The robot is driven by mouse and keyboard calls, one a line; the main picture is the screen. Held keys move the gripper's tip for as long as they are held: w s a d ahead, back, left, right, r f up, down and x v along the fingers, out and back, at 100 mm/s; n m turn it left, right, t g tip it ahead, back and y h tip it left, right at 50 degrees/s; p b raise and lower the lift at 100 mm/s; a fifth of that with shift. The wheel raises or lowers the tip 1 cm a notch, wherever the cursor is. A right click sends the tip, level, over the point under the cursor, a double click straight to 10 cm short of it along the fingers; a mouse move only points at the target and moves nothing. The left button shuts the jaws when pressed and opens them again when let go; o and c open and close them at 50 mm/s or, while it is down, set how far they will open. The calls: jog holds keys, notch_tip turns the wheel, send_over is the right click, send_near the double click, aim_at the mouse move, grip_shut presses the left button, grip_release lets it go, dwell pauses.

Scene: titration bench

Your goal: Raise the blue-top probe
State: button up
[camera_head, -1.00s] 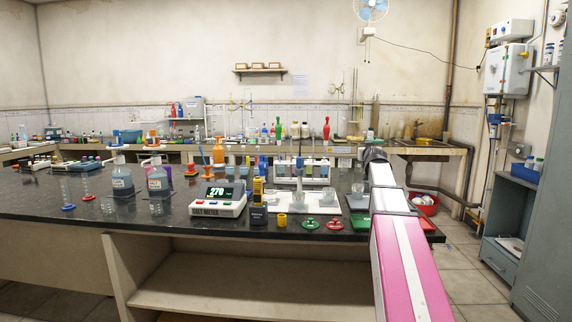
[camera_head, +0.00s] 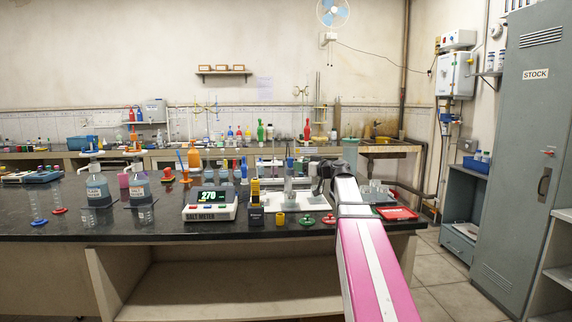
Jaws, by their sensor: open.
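A slim upright piece with a blue top (camera_head: 290,162), which looks like the blue-top probe, stands over the white tray (camera_head: 312,206) on the dark bench. Its lower end is at the small beakers on that tray; I cannot tell whether it is inside one. My gripper (camera_head: 315,185) is open, just right of the blue top and close to it in the picture. The dark wrist hides part of what is behind. The gap between jaws and probe is too small to judge.
The salt meter (camera_head: 210,205) reads 270. A yellow-topped black holder (camera_head: 256,203) stands left of the tray. Green and red caps lie at the front edge. A red tray (camera_head: 396,212) lies right of my arm. Bottles (camera_head: 139,187) stand at the left.

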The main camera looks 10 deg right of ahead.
send_over(290, 179)
jog(key=w+a, duration=0.1)
jog(key=w, duration=0.1)
dwell(0.3)
